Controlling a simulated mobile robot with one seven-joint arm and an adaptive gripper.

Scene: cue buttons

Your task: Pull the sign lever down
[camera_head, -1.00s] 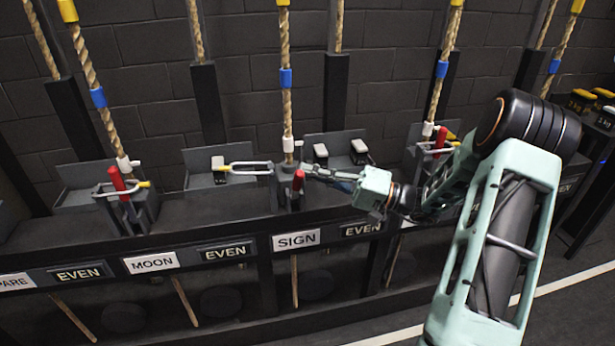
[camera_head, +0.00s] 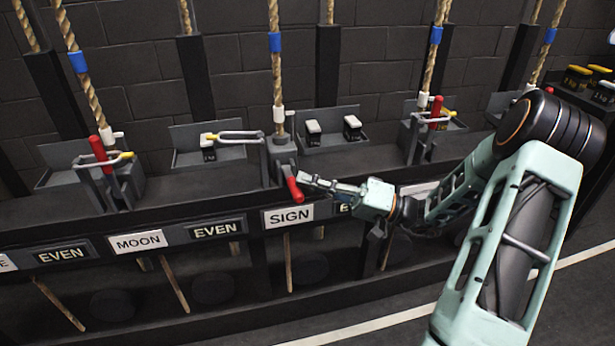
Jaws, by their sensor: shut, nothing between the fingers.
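The sign lever (camera_head: 293,188) has a red handle and stands above the white SIGN label (camera_head: 288,217). Its handle tilts down and forward, with its lower end just above the label. My gripper (camera_head: 304,180) is shut with nothing in it. Its fingertips are at the right side of the red handle, near its upper part; I cannot tell whether they touch it. A rope (camera_head: 277,70) with a blue band and a white end piece rises behind the lever.
Other red levers stand upright at left (camera_head: 100,155) and at right (camera_head: 436,112). A MOON label (camera_head: 138,242) and EVEN plates (camera_head: 216,230) line the front rail. Small weights (camera_head: 352,127) rest on the shelf behind. Open floor lies in front.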

